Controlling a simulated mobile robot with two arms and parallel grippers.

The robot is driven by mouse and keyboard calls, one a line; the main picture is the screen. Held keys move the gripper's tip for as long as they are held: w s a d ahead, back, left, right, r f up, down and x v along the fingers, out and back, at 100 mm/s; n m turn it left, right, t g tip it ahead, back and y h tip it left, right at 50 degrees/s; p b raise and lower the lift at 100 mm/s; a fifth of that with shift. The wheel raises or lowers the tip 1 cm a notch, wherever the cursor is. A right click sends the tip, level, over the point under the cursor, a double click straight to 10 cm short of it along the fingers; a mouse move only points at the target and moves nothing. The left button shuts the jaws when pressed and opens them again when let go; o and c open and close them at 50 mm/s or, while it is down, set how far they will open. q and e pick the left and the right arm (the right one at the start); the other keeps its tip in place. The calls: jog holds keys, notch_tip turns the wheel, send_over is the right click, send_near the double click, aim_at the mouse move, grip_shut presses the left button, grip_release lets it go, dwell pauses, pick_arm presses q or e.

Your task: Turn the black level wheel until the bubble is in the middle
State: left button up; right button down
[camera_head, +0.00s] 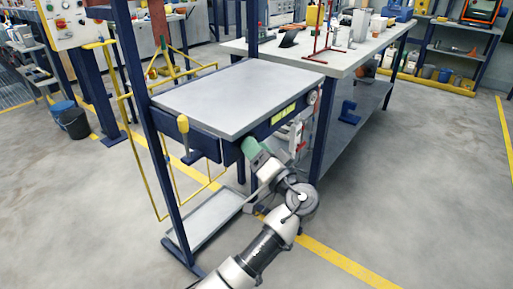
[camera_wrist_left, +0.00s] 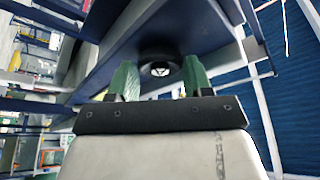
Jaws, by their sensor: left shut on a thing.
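The black level wheel (camera_wrist_left: 160,67) sits under the blue frame in the left wrist view, a dark round knob with a pale centre. My left gripper (camera_wrist_left: 160,78) has its two green fingers on either side of the wheel and is shut on it. In the head view, my left gripper (camera_head: 251,147) reaches up to the front edge of the grey-topped table (camera_head: 235,95); the wheel is hidden there. Yellow-green strips (camera_head: 283,114) show on the table's front rail, but I cannot make out a bubble. My right gripper is not in view.
A round dial (camera_head: 313,96) sits at the table's right corner. A low shelf (camera_head: 210,215) lies beneath. A white workbench (camera_head: 340,55) is behind. The floor at right is clear.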

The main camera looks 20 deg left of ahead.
pick_arm(q)
jog(key=shift+r, duration=0.15)
jog(key=o, duration=0.9)
jog(key=shift+w, duration=0.1)
